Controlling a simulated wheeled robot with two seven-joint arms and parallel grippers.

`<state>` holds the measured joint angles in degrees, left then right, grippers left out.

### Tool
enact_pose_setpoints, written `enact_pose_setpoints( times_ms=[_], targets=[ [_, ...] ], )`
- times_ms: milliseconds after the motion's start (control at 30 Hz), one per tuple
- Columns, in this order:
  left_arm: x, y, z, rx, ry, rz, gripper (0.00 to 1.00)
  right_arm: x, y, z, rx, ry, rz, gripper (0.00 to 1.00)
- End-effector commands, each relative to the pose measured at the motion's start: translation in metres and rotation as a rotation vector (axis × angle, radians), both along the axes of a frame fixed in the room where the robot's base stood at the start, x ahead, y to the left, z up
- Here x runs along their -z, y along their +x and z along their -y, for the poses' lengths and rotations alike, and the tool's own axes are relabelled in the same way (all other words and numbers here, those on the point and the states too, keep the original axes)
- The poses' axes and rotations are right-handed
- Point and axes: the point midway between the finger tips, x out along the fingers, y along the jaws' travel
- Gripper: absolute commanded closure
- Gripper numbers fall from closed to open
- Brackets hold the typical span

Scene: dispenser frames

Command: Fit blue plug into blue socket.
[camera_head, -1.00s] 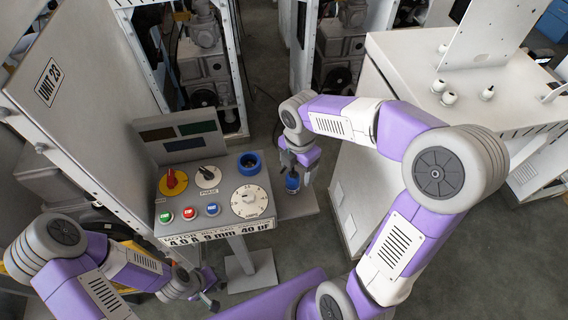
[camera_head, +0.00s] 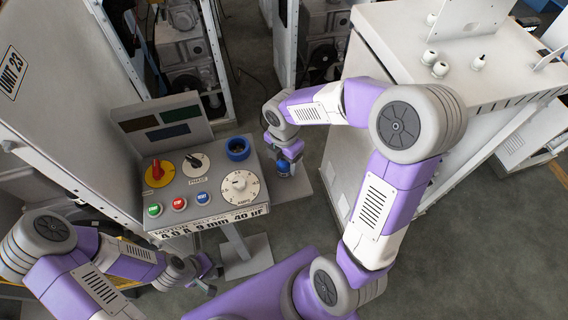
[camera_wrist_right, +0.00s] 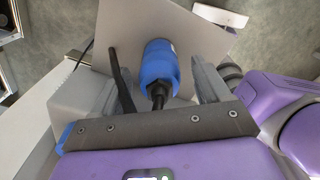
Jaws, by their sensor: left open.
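The blue plug (camera_head: 283,168) stands on a pale plate beside the panel, just below my right gripper (camera_head: 284,162). In the right wrist view the plug (camera_wrist_right: 160,62) lies between the two fingers of my right gripper (camera_wrist_right: 160,85), with a gap visible on each side. Its dark cable end faces the wrist camera. The blue socket (camera_head: 238,148) is a round ring at the panel's far right corner, left of the plug, and looks empty. My left gripper (camera_head: 207,283) is open and empty, low in front of the panel.
The panel has a red knob (camera_head: 157,170), a black knob (camera_head: 194,161), a white dial (camera_head: 240,186) and several push buttons. A screen board (camera_head: 163,125) rises behind it. A white cabinet (camera_head: 350,125) stands right of my right gripper, and a grey cabinet (camera_head: 75,110) stands left.

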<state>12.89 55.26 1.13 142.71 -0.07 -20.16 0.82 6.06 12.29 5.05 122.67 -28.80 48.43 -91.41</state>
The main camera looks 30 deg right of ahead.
Motion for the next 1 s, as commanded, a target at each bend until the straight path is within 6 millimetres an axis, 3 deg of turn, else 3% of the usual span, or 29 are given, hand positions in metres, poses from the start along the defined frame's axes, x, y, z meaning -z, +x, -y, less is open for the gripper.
enact_pose_setpoints(
  times_ms=[67,400,700,1000],
  targets=[
    [0.0,0.0,0.0,0.0,0.0,0.0,0.57,0.0,0.0,0.0,0.0,0.0,0.0,0.36],
    [0.0,0.0,0.0,0.0,0.0,0.0,0.57,0.0,0.0,0.0,0.0,0.0,0.0,0.89],
    [-0.002,0.0,0.0,0.0,0.0,0.0,0.57,-0.007,0.0,0.0,0.0,0.0,0.002,0.89],
    [-0.017,0.0,0.0,0.0,0.0,0.0,0.57,-0.064,0.001,0.0,0.0,0.0,0.006,0.89]
  ],
)
